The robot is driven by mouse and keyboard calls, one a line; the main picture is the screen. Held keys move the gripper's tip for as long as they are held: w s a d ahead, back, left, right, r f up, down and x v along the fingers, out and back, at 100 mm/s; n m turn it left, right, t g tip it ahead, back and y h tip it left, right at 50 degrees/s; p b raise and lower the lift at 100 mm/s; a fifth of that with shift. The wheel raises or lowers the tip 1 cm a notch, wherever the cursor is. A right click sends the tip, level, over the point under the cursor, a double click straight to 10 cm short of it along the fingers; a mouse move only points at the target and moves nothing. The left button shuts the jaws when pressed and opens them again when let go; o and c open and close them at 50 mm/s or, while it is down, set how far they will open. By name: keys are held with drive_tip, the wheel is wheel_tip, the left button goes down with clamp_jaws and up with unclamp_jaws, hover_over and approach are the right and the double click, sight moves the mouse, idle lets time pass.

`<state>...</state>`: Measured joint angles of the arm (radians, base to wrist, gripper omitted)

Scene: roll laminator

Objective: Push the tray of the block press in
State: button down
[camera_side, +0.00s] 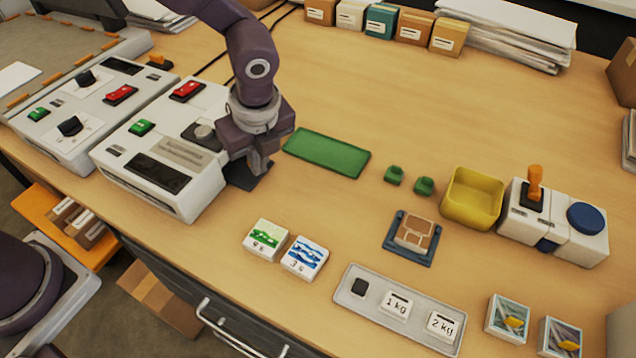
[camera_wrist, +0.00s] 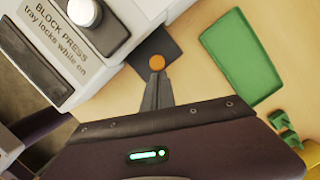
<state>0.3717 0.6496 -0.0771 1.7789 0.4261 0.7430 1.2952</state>
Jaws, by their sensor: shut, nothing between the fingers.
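The block press (camera_side: 165,140) is a white machine at the left of the side view. Its label, "BLOCK PRESS tray locks while on", shows in the wrist view (camera_wrist: 82,55). Its dark flat tray (camera_side: 243,181) sticks out of its right side over the table; it also shows in the wrist view (camera_wrist: 178,48). An orange round knob (camera_wrist: 157,62) shows at the tray in the wrist view. My gripper (camera_side: 262,170) is shut and empty, low over the tray's outer part, with its fingertips (camera_wrist: 157,77) right at the knob. I cannot tell whether they touch. My gripper hides part of the tray in the side view.
A green mat (camera_side: 327,152) lies just right of the tray. Two printed blocks (camera_side: 266,238) lie in front of the press. Small green blocks (camera_side: 394,175), a yellow bin (camera_side: 472,205) and a joystick box (camera_side: 522,208) stand further right. A second white machine (camera_side: 75,120) adjoins on the left.

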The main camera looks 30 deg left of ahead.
drive_tip(key=shift+a, duration=0.5)
drive_tip(key=d, duration=0.1)
drive_tip(key=s+d, duration=0.1)
drive_tip(key=d, duration=0.2)
drive_tip(key=shift+s+d, duration=0.1)
drive_tip(key=shift+s, duration=0.3)
drive_tip(key=v, duration=1.1)
drive_tip(key=s+a+r+n+t+h, duration=0.1)
drive_tip(key=s+a+r+n, duration=0.6)
drive_tip(key=a+r+n, duration=0.25)
drive_tip(key=s+a+n+t+h, duration=0.1)
drive_tip(key=s+a+n+t, duration=0.2)
drive_tip(key=s+a+n, duration=0.3)
drive_tip(key=s+n, duration=0.5)
drive_tip(key=n, duration=0.3)
drive_tip(key=shift+s+a+f, duration=0.25)
drive_tip(key=shift+s+f, duration=0.15)
